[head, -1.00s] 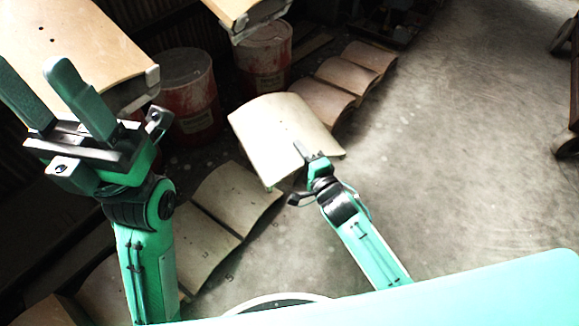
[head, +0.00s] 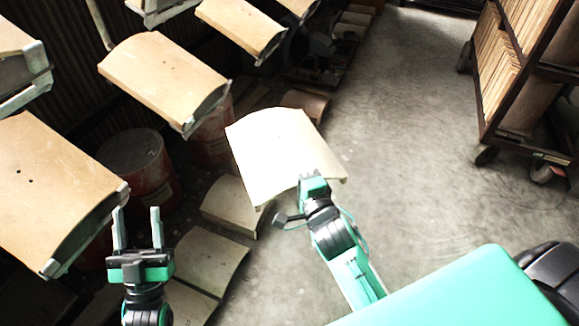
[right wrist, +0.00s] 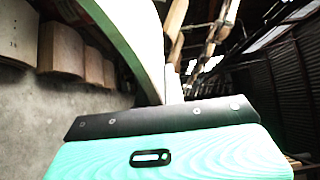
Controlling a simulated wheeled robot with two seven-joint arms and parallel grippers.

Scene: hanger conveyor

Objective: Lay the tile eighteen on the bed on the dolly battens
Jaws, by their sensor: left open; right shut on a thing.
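A pale curved tile (head: 275,150) is held in my right gripper (head: 312,180) by its near edge, in the air above the floor. No number is readable on it. In the right wrist view, a pale curved surface (right wrist: 142,35) rises from the jaw, probably this tile seen very close. My left gripper (head: 137,215) is open and empty, fingers pointing up, close to the lower right end of a hanging tan tile (head: 55,185). A dark wheeled frame (head: 487,110) stands at the upper right, holding upright boards or tiles; I cannot make out a bare bed or battens on it.
More tan tiles hang on carriers, such as one tile (head: 165,75) at upper left and another (head: 240,25) behind it. Red drums (head: 137,165) stand below them. Curved tiles (head: 210,258) lie in a row on the floor. The concrete floor (head: 400,130) is clear toward the wheeled frame.

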